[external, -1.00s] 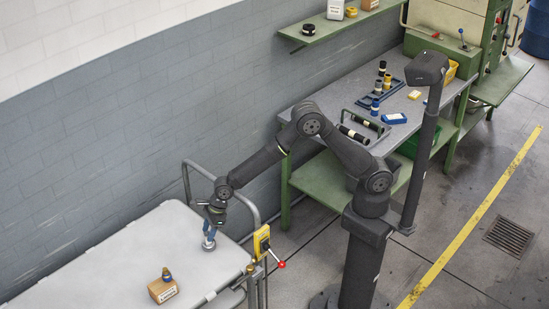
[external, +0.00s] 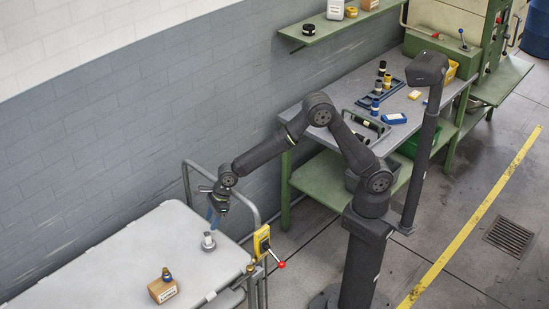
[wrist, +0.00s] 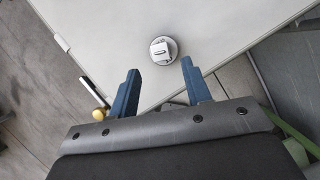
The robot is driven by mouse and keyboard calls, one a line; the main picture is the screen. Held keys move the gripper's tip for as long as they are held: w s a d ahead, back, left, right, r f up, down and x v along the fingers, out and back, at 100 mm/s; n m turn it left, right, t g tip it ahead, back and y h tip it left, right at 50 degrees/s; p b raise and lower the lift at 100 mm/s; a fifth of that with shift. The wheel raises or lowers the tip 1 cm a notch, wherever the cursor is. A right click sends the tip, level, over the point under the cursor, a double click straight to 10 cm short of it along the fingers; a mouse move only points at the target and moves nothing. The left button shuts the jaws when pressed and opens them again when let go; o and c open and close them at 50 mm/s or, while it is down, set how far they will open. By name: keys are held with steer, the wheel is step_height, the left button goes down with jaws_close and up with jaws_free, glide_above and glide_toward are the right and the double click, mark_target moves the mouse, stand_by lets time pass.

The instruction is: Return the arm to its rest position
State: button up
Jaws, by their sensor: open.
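My gripper (external: 213,216) is above the right end of the light grey cart top (external: 130,255) in the external view. In the wrist view its two blue fingers (wrist: 158,88) are spread apart with nothing between them. A small round metal piece with a pale block on it (wrist: 163,50) stands on the cart top ahead of the fingertips. In the external view this piece (external: 208,243) sits just below my gripper, apart from it.
A wooden block with a small dark and yellow part (external: 163,287) is on the cart top. A yellow control box with a red knob (external: 263,243) is at the cart's right end. The green workbench (external: 350,125) holds a blue rack and several cylinders. A grey wall stands behind.

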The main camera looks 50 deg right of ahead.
mark_target(207, 233)
steer(key=x, duration=0.6)
steer(key=shift+f, duration=0.15)
step_height(207, 233, up, 11)
steer(key=w+f+n+g, duration=0.1)
steer(key=w+f+n, duration=0.15)
steer(key=w, duration=0.95)
steer(key=w+f+n+g, duration=0.15)
steer(key=w+n, duration=0.25)
steer(key=w, duration=0.8)
steer(key=shift+m, duration=0.25)
step_height(207, 233, down, 9)
steer(key=shift+w+d+r, duration=0.1)
step_height(207, 233, up, 9)
steer(key=s+a+r+m+t, duration=0.1)
steer(key=s+a+r+m, duration=0.1)
steer(key=s, duration=0.5)
steer(key=shift+a, duration=0.2)
